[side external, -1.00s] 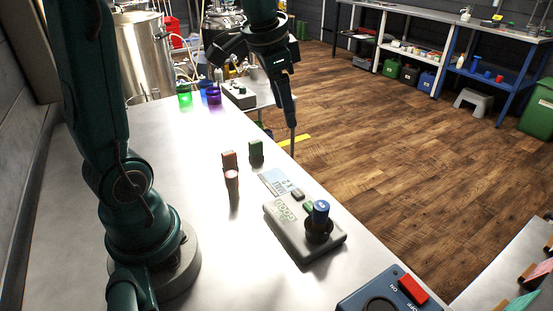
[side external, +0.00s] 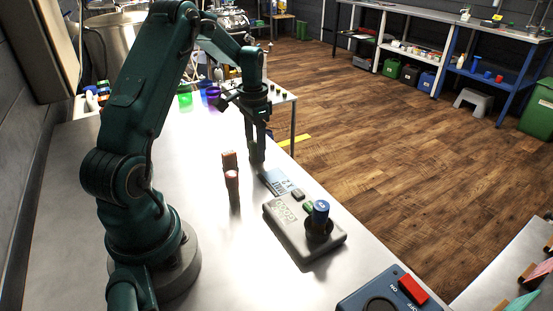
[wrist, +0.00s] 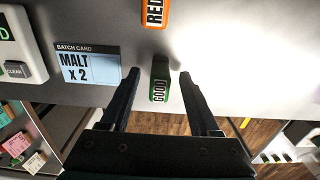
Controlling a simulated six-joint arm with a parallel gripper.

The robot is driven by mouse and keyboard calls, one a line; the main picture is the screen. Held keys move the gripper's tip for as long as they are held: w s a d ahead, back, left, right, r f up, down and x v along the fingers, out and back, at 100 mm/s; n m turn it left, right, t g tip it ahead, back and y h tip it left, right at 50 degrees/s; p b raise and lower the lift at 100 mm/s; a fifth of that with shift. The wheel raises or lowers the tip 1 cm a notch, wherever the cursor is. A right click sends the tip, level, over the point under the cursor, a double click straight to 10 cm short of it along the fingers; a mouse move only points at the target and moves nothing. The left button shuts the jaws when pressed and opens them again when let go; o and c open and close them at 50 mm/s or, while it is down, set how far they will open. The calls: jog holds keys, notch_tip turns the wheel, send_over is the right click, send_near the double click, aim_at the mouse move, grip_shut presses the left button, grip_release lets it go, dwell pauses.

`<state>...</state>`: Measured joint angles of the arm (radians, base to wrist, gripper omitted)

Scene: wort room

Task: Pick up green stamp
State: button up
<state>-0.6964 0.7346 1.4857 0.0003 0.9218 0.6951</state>
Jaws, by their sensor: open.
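The green stamp (wrist: 159,82), a small block with a white "GOOD" label, stands on the bench in the wrist view. My gripper (wrist: 159,75) is open, with one fingertip on each side of the stamp and a gap visible on the right. In the side view my gripper (side external: 257,157) points down at the stamp's spot and hides it. I cannot tell whether a finger touches it.
A batch card (side external: 277,182) and a grey device (side external: 290,228) with a blue-topped piece (side external: 320,211) lie to the right. The bench edge is close behind.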

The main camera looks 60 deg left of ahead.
jog(key=shift+f, duration=0.55)
grip_shut()
jog(key=shift+r, duration=0.1)
jog(key=shift+r, duration=0.6)
notch_tip(320, 180, up, 3)
jog(key=s+a+r, duration=0.5)
jog(key=s+r, duration=0.1)
jog(key=s, duration=0.4)
jog(key=shift+s+r, duration=0.25)
jog(key=shift+r, duration=0.1)
